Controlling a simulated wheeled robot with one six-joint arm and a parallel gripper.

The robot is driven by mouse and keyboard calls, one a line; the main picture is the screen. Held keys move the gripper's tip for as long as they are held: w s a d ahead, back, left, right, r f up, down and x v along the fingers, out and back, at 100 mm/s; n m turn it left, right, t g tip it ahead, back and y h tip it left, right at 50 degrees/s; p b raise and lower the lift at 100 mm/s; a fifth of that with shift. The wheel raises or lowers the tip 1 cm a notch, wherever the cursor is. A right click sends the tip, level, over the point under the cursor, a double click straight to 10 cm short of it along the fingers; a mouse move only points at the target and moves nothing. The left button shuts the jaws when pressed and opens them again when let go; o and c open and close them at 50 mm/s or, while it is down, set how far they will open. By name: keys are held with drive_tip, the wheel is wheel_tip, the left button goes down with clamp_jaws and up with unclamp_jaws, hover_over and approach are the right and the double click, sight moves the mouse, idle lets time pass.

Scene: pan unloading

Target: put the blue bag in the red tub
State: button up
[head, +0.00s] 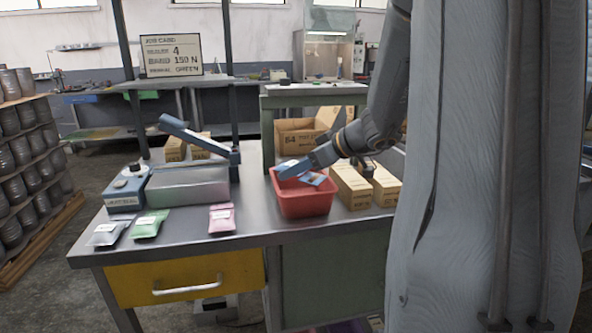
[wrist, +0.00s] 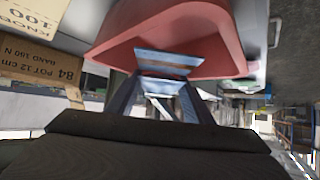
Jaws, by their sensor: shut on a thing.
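The red tub (head: 305,204) stands on the bench top, right of centre in the head view. My gripper (head: 299,170) reaches in from the right, over the tub's opening. It is shut on the blue bag (head: 313,179), which shows on both sides of a finger at about rim height. In the wrist view, the blue bag (wrist: 168,60) lies across the fingertips (wrist: 165,88), with the red tub (wrist: 215,30) behind it. I cannot tell whether the bag touches the tub's inside.
A silver bag (head: 107,233), a green bag (head: 149,224) and a pink bag (head: 221,218) lie along the bench's front left. The heat sealer (head: 187,187) stands behind them. Cartons (head: 351,187) stand close right of the tub.

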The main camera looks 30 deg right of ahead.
drive_tip(key=shift+f+b, duration=0.2)
drive_tip(key=shift+b, duration=0.15)
drive_tip(key=o, duration=1.2)
drive_tip(key=shift+r, duration=0.15)
drive_tip(key=r+p, duration=0.1)
drive_tip(key=p, duration=0.2)
drive_tip(key=shift+r, duration=0.15)
drive_tip(key=b+v, duration=0.2)
drive_tip(key=v, duration=0.9)
drive_tip(key=shift+s+b, duration=0.3)
drive_tip(key=shift+s, duration=0.1)
drive_tip(key=shift+d, duration=0.2)
